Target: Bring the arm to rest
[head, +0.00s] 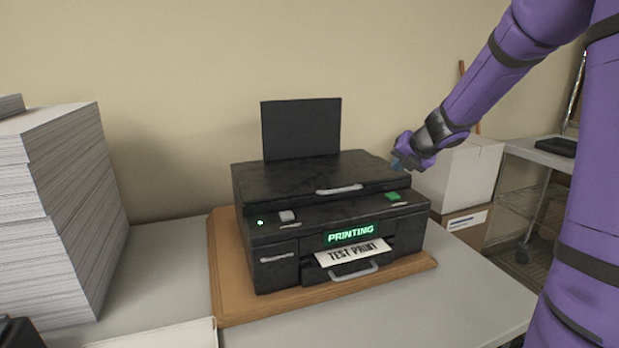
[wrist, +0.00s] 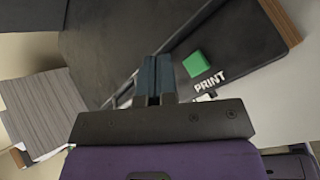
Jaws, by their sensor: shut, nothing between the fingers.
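The same green button (head: 393,196) shows on the printer's right front in the head view. The printer's display reads PRINTING. A sheet (head: 352,252) marked TEST PRINT sticks out of its front slot. I cannot tell whether the fingertips touch the printer.
The printer stands on a wooden board (head: 229,290) on a grey table (head: 470,295). Tall paper stacks (head: 60,200) stand at the left. The table's right front part is clear.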

